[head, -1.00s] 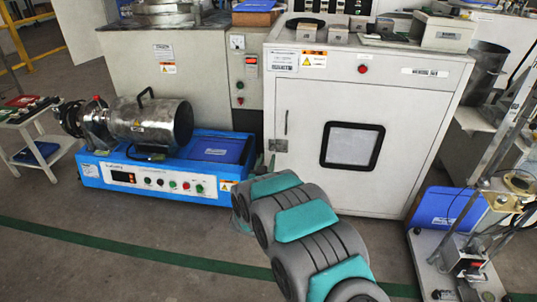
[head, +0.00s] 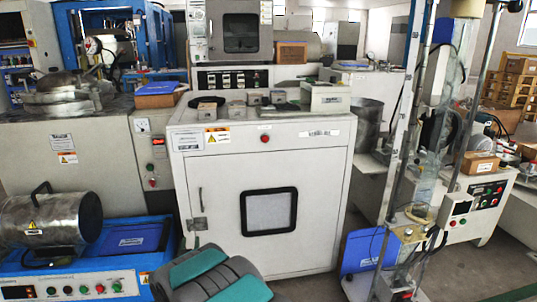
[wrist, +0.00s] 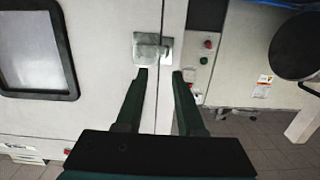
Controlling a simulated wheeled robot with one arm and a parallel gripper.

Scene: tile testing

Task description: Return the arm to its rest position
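My gripper (wrist: 160,75) shows in the wrist view with its two dark fingers apart and nothing between them. Beyond the fingertips is the metal latch (wrist: 152,48) on the white cabinet's door edge; I cannot tell whether the fingers touch it. In the head view my grey and teal arm (head: 212,277) shows at the bottom, in front of the cabinet (head: 325,215), and my gripper is out of sight there. The cabinet door with its dark-framed window (head: 270,211) looks closed.
A blue machine (head: 75,287) with a metal cylinder (head: 50,221) stands at left. A tall metal stand (head: 402,130) and a blue box (head: 367,250) are at right. Small boxes (head: 326,97) sit on the cabinet top. Bare floor (head: 310,288) shows at lower right.

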